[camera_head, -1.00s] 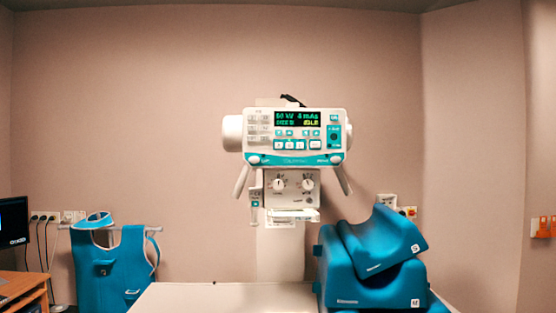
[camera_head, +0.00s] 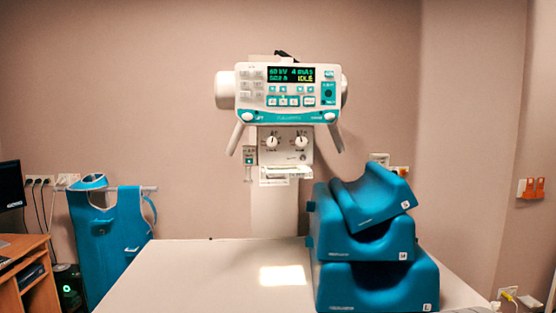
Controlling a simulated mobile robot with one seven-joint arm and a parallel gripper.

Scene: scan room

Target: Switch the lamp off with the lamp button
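The white and teal x-ray tube head (camera_head: 285,92) hangs above the table in the middle of the view. Its front panel has a lit display (camera_head: 291,74) with green text and the word IDLE, and several small buttons. A dark round button (camera_head: 328,94) sits in a teal field at the panel's right; its label is too small to read surely, so I cannot tell which one is the lamp button. A bright rectangular light patch (camera_head: 284,276) lies on the white table (camera_head: 200,275) below the head. My gripper is not in view.
Stacked blue positioning cushions (camera_head: 375,273) stand on the table's right side. A blue apron (camera_head: 108,240) hangs on a rail at the left, beside a wooden desk (camera_head: 22,270) with a monitor (camera_head: 11,186). The space in front of the panel looks clear.

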